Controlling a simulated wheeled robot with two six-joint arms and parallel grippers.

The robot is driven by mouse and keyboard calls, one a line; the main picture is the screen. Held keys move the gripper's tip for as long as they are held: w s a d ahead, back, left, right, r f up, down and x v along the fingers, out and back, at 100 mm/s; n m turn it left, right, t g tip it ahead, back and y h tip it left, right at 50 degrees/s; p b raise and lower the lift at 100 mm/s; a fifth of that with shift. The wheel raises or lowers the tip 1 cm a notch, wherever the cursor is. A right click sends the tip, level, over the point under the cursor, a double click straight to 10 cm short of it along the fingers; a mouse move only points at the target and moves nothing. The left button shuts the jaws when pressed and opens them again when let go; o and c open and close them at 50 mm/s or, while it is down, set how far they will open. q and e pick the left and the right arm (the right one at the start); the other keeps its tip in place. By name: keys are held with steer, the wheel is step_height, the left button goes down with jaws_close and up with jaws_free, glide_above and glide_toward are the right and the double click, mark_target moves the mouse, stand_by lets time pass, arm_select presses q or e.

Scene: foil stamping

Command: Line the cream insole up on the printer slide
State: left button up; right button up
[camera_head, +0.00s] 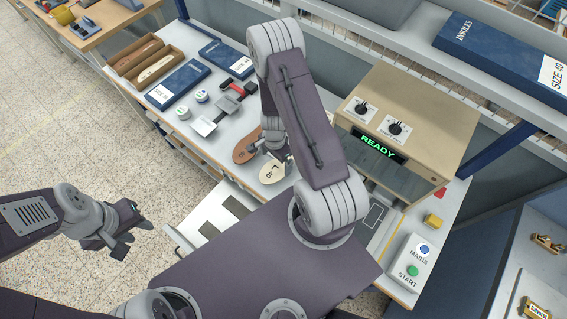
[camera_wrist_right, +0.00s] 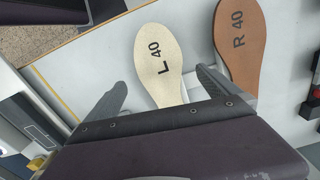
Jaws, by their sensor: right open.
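The cream insole (camera_head: 270,175), marked L 40, lies flat on the white table beside a brown insole (camera_head: 244,150). My right gripper (camera_head: 272,148) is low over the cream insole, partly hidden by its arm. In the right wrist view the cream insole (camera_wrist_right: 158,55) lies between the open, spread fingers of the gripper (camera_wrist_right: 162,80), and the brown insole (camera_wrist_right: 237,45), marked R 40, is to the right. A dark-outlined plate (camera_head: 374,216), probably the slide, is in front of the tan printer (camera_head: 420,115), partly hidden by my arm. My left gripper (camera_head: 136,236) is open and empty, over the floor.
The printer display (camera_head: 378,146) reads READY. Blue insole boxes (camera_head: 177,84), a brown tray (camera_head: 141,62) and small tools (camera_head: 222,110) stand at the back left. A shelf overhangs the back.

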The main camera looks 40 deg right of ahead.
mark_target(277, 168)
steer(key=f+b, duration=0.4)
steer(key=f, duration=0.1)
steer(key=shift+d+f+b, duration=0.15)
steer(key=shift+d+b, duration=0.1)
steer(key=shift+b, duration=0.05)
steer(key=shift+r, duration=0.2)
steer(key=c, duration=1.4)
